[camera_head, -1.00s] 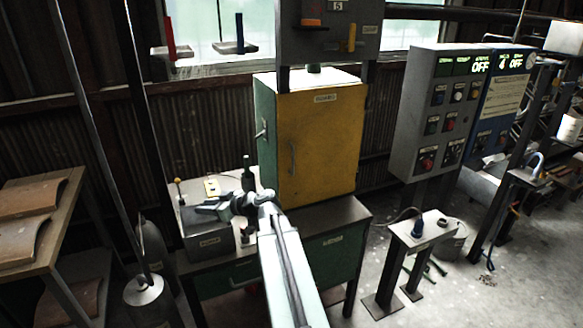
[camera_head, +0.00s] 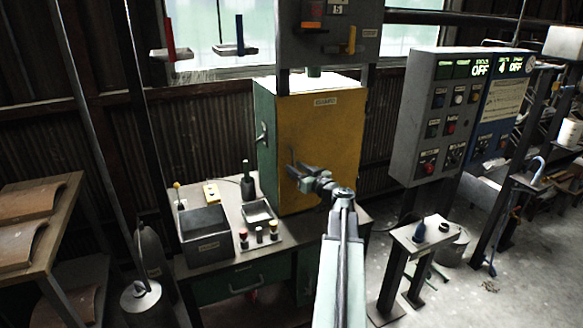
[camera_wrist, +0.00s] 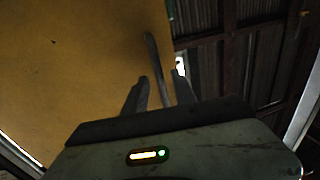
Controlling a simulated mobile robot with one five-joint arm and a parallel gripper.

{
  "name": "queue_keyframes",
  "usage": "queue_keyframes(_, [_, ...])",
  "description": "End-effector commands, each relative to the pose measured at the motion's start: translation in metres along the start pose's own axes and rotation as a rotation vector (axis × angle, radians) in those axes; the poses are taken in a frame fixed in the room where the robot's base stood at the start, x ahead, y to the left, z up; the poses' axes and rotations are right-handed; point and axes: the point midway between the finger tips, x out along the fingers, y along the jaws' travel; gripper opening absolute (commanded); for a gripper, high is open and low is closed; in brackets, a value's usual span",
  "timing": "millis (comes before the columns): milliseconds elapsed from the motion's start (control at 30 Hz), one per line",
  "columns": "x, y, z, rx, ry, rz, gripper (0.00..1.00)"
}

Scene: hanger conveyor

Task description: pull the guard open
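The guard is a cabinet with a yellow front panel (camera_head: 331,135) and a label near its top. It stands on a bench and looks shut. In the wrist view the yellow panel (camera_wrist: 75,70) fills the left side. A dark bar handle (camera_wrist: 152,50) passes between the two fingers of my gripper (camera_wrist: 161,73). The fingers are apart with gaps beside the bar, so my gripper is open around it. In the head view my gripper (camera_head: 293,170) is at the handle's place on the panel and hides most of it.
A grey bin (camera_head: 205,238) and several coloured knobs stand on the bench left of the cabinet. A grey control box (camera_head: 428,118) is to the right.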

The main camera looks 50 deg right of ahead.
Motion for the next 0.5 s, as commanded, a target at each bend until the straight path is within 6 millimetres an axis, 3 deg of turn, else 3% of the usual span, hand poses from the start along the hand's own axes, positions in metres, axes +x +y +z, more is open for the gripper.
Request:
queue_keyframes(100, [0.020, 0.001, 0.000, 0.000, 0.000, -0.002, 0.32])
queue_keyframes(367, [0.023, -0.001, 0.000, 0.000, 0.000, -0.001, 0.32])
queue_keyframes(500, [0.023, -0.001, 0.000, 0.000, 0.000, -0.002, 0.00])
